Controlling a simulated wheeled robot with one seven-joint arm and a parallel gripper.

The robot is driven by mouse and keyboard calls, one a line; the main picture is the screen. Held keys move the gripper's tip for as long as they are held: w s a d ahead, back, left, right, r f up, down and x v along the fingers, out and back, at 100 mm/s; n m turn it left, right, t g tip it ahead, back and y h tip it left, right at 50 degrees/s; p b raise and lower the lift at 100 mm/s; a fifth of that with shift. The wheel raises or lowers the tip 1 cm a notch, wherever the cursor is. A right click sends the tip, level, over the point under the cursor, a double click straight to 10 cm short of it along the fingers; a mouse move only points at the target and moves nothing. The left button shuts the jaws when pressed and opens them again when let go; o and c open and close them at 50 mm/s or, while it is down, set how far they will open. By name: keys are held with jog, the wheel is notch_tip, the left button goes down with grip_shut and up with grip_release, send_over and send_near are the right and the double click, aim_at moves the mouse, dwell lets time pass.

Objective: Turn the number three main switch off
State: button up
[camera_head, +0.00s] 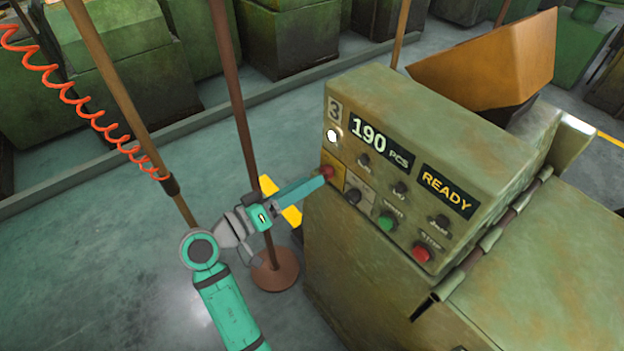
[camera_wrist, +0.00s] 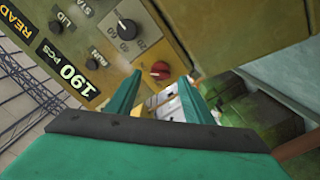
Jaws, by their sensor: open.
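The number three machine's panel (camera_head: 400,130) carries a "3" plate (camera_head: 335,109) at its upper left. The main switch, a red rotary knob (camera_head: 328,172) on a yellow plate, is at the panel's lower left edge. It also shows in the wrist view (camera_wrist: 160,70). My gripper (camera_head: 323,176) reaches the knob from the left, its fingers partly covering the yellow plate. In the wrist view my gripper (camera_wrist: 161,77) is open, with the knob framed between the two fingertips. I cannot tell whether the fingers touch it.
A lit white lamp (camera_head: 332,136) sits above the switch. The displays read "190 PCS" (camera_head: 380,141) and "READY" (camera_head: 446,190). A black dial (camera_head: 353,196), a green button (camera_head: 386,222) and a red button (camera_head: 422,251) are close by. A brown post (camera_head: 240,130) stands behind my arm.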

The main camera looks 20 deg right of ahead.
aim_at(326, 173)
jog(key=shift+x, duration=1.25)
jog(key=shift+c, duration=0.6)
jog(key=c, duration=0.9)
jog(key=shift+n, duration=0.4)
jog(key=n, duration=1.7)
jog(key=shift+f, duration=0.15)
